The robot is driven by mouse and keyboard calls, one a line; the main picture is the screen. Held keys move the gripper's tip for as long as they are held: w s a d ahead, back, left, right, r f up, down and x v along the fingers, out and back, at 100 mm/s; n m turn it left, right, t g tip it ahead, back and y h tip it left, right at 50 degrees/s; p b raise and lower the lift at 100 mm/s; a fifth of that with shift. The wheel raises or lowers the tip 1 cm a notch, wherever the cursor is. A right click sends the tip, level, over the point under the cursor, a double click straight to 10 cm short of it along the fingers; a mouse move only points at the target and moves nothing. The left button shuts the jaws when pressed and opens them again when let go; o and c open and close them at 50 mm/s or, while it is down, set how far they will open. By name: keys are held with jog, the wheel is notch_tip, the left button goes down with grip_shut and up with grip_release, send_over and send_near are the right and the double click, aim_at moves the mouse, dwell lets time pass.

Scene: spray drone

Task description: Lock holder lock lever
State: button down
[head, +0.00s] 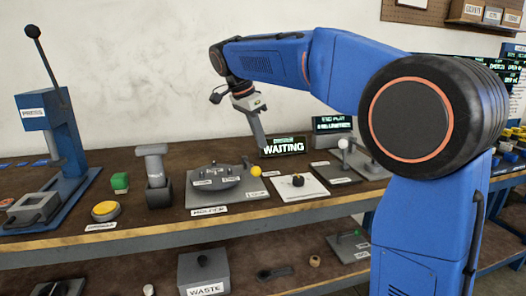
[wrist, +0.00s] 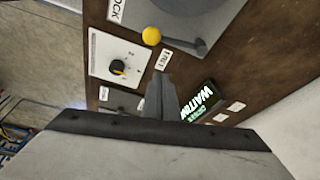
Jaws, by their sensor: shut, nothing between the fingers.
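The holder lock lever ends in a yellow ball knob (head: 256,170) at the right edge of the grey holder plate (head: 229,197). In the wrist view the knob (wrist: 151,36) sits beside the FREE label (wrist: 163,58), and the dark lever arm (wrist: 187,43) runs right from it. The LOCK label (wrist: 116,9) is at the upper left. My gripper (head: 262,146) is shut and empty, above the bench behind the lever. In the wrist view its fingers (wrist: 161,82) point toward the knob with a gap between.
A WAITING display (head: 283,145) stands close to my gripper. A dial on a white panel (head: 300,188) lies right of the knob. A grey cylinder stand (head: 158,184), yellow button (head: 105,210) and blue press (head: 63,140) are to the left. The air above the holder is clear.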

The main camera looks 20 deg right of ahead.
jog(key=shift+v, duration=1.95)
jog(key=s+d+f+n+t+y, duration=0.1)
jog(key=s+d+f+n, duration=0.35)
jog(key=s, duration=0.45)
jog(key=s+d+f+n+t+y, duration=0.1)
jog(key=s+d+f+n, duration=0.35)
jog(key=s, duration=0.55)
jog(key=s+d+f+n+t+y, duration=0.1)
jog(key=s+f+n, duration=0.5)
jog(key=s+f, duration=1)
jog(key=shift+d+f+t+y, duration=0.4)
jog(key=shift+d+f, duration=0.1)
jog(key=shift+f, duration=0.1)
jog(key=c, duration=2.4)
grip_release()
jog(key=shift+c, duration=0.2)
